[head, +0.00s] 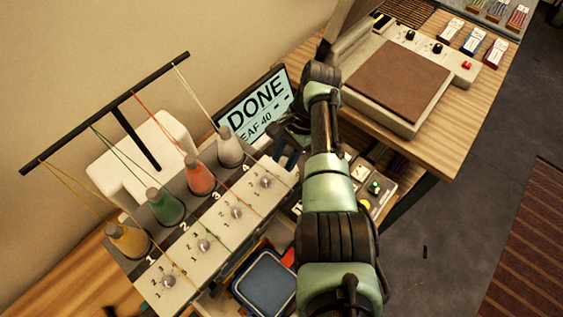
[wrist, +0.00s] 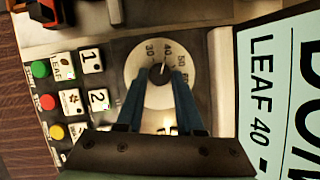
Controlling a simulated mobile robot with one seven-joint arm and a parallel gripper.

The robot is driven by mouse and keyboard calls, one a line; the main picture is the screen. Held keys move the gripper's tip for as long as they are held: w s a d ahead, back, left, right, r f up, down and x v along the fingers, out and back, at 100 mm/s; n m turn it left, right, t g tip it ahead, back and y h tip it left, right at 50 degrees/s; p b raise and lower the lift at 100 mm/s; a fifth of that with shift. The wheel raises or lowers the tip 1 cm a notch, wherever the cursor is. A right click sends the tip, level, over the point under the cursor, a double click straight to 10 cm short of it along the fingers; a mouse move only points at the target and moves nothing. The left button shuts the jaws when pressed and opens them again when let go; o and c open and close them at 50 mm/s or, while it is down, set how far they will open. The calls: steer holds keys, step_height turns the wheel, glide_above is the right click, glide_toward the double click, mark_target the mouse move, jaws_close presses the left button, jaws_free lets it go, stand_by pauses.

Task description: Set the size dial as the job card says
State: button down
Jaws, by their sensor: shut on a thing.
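The size dial (wrist: 152,100) is a pale round face with a dark knob in its middle, on a grey panel in the wrist view. Marks 30, 40 and 50 show along its upper edge. The knob's pale pointer line is toward 40. My gripper (wrist: 160,76) has its two blue fingers shut on the knob, one on each side; the dial's lower part is partly hidden. A display (head: 257,106) reads DONE and, below it, EAF 40 with dashes in the head view; in the wrist view, LEAF 40 (wrist: 261,90) shows in full.
Left of the dial are green (wrist: 40,69), red (wrist: 47,102) and yellow (wrist: 57,131) buttons beside keys. A thread machine with several cones (head: 200,175) stands left of my arm. A press with a brown pad (head: 398,82) stands on the wooden table at the upper right.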

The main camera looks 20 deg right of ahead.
steer(key=c, duration=0.5)
jaws_free()
steer(key=shift+c, duration=0.2)
steer(key=v, duration=1.3)
